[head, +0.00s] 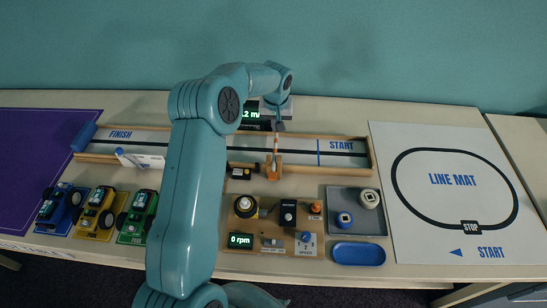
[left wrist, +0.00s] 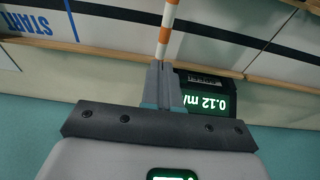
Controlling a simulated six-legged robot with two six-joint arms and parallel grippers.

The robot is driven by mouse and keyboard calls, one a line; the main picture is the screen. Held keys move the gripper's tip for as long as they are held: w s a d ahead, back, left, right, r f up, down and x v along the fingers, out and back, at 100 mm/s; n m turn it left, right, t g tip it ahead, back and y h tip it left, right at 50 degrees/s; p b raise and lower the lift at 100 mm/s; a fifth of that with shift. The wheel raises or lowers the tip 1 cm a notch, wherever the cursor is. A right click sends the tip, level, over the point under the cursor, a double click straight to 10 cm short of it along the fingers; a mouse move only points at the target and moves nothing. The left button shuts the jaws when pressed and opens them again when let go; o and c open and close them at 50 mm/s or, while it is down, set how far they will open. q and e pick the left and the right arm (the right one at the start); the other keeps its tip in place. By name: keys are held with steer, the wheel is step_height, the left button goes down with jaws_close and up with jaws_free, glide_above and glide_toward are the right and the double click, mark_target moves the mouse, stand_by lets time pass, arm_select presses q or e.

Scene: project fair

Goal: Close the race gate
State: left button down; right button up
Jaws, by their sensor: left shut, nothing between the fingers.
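The race gate is an orange-and-white striped bar (head: 275,147) on a small wooden post (head: 274,172) at the near rail of the track. In the head view the bar runs from the post toward the far rail; I cannot tell how steeply it is raised. My left gripper (head: 279,127) is at the bar's far end, beside the far rail. In the left wrist view the striped bar (left wrist: 167,30) runs up from just beyond the shut fingertips (left wrist: 160,68). The fingers hold nothing; whether they touch the bar is unclear. My right gripper is out of view.
A speed display (head: 250,114) stands behind the track, close to my gripper. The track (head: 340,148) stretches left and right. A control board (head: 272,225), a grey tray (head: 357,224), a line mat (head: 450,190) and toy cars (head: 97,212) lie around. My arm hides the middle track.

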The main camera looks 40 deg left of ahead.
arm_select(q)
step_height(320, 180, up, 9)
steer(key=p, duration=0.4)
steer(key=shift+f+p, duration=0.2)
steer(key=shift+p, duration=0.15)
